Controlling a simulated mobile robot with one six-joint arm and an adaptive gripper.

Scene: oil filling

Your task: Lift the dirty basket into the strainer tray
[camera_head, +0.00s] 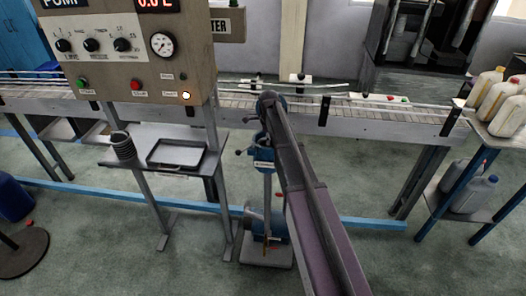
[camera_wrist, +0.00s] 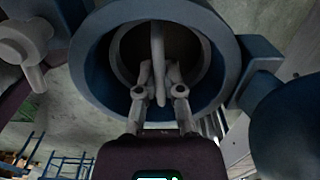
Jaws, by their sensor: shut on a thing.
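In the wrist view my gripper (camera_wrist: 158,78) reaches into the round mouth of a blue housing (camera_wrist: 88,75). Its fingers are shut on a pale upright bar (camera_wrist: 158,42), which looks like the handle of the dirty basket. The basket body is not clearly seen; the inside of the housing is dark. In the head view my arm covers the top of the blue housing (camera_head: 264,157), and my fingertips are hidden. The strainer tray (camera_head: 178,154), dark, shallow and empty, lies on a small shelf to the left of the housing.
A dark ringed cylinder (camera_head: 122,146) stands on the shelf left of the tray. The control panel (camera_head: 130,55) with a gauge hangs above the shelf. A conveyor (camera_head: 370,122) runs behind. A rack with several pale jugs (camera_head: 490,90) is at the right.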

